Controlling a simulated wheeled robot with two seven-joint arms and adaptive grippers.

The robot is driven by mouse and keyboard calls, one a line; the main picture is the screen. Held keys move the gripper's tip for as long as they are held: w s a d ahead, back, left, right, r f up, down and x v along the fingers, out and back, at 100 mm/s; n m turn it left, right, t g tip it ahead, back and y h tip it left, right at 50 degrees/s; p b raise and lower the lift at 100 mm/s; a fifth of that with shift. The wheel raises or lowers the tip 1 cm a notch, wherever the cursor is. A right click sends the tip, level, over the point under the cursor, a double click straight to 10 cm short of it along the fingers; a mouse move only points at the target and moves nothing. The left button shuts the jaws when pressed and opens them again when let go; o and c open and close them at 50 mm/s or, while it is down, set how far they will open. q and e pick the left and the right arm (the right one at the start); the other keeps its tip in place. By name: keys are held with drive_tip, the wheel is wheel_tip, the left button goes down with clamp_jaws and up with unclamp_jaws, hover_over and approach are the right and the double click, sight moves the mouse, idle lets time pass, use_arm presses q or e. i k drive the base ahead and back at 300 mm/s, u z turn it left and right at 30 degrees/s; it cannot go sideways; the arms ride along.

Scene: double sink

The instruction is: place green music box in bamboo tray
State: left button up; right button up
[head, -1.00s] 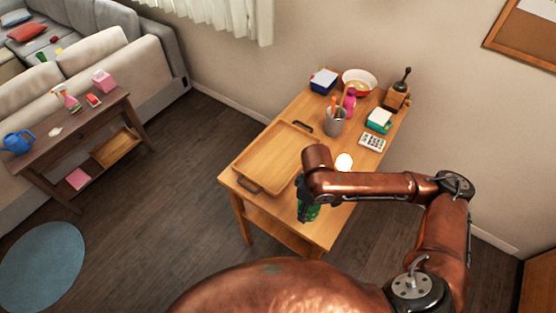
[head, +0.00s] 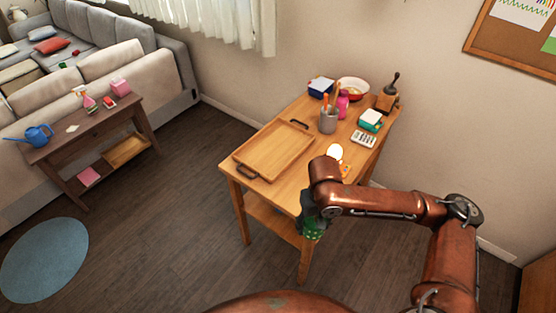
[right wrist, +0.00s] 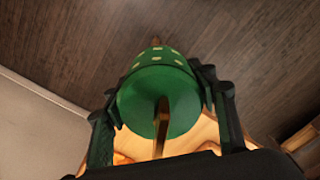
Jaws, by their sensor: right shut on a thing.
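The green music box (head: 313,230) is held by my right gripper (head: 308,212) at the near right edge of the wooden table. In the right wrist view the music box (right wrist: 160,92) is round and green with pale spots, and a brown-gold piece sticks out from its facing end. The two dark fingers of my right gripper (right wrist: 162,110) are on either side of it. The bamboo tray (head: 274,148) lies on the left part of the table, with dark handles, and looks empty. My left gripper is not in view.
The wooden table (head: 293,185) also holds a grey cup with utensils (head: 328,120), a glowing lamp (head: 334,151), a calculator (head: 364,138), a teal-and-white box (head: 370,119), a bowl (head: 355,85) and a grinder (head: 388,95). A dark side table (head: 75,140) stands left.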

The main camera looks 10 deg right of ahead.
sight(264, 159)
drive_tip(key=u, duration=0.6)
drive_tip(key=i, duration=1.55)
drive_tip(key=z, duration=0.6)
